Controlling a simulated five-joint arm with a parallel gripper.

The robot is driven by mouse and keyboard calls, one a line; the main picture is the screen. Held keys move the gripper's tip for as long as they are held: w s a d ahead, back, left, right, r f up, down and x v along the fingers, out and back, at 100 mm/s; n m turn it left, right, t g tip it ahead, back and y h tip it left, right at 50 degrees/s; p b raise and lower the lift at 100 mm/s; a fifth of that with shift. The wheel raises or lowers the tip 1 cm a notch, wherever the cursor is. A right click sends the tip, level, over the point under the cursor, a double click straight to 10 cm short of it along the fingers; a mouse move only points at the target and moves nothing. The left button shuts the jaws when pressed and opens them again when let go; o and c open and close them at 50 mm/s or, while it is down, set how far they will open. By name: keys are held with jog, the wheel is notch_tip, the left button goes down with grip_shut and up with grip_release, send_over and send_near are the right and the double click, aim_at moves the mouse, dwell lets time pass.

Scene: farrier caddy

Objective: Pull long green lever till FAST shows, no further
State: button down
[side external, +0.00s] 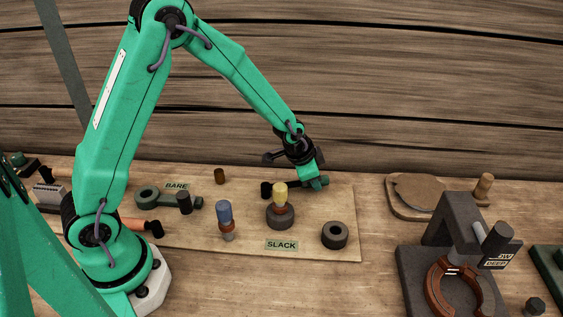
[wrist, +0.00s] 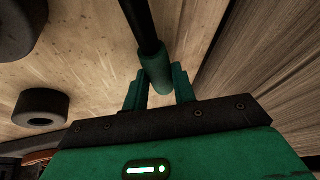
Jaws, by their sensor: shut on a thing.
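The long lever is a black rod with a green grip (side external: 320,183) at its right end, lying low over the back right of the wooden board. My gripper (side external: 309,180) is shut on that green grip. In the wrist view the two green fingers (wrist: 157,78) sit on either side of the green grip (wrist: 155,66), and the black rod (wrist: 141,25) runs up from it. The rod's left end is at a dark post (side external: 266,189). A label reads SLACK (side external: 281,245) and another reads BARE (side external: 176,186). I see no label reading FAST.
A blue-topped peg (side external: 224,214), a dark ring (side external: 335,235) and a green ring-ended piece (side external: 149,197) are on the board. A dark clamp frame (side external: 452,218) stands at right.

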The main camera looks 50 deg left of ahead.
jog(key=shift+w+a+n, duration=0.35)
jog(key=shift+a+n, duration=0.35)
jog(key=shift+a, duration=0.1)
jog(key=shift+w+a+n, duration=0.3)
jog(key=shift+a+n, duration=0.4)
jog(key=shift+a, duration=0.1)
jog(key=c, duration=1.1)
grip_release()
jog(key=shift+r, duration=0.1)
jog(key=shift+v, duration=3.8)
jog(key=shift+d, duration=0.15)
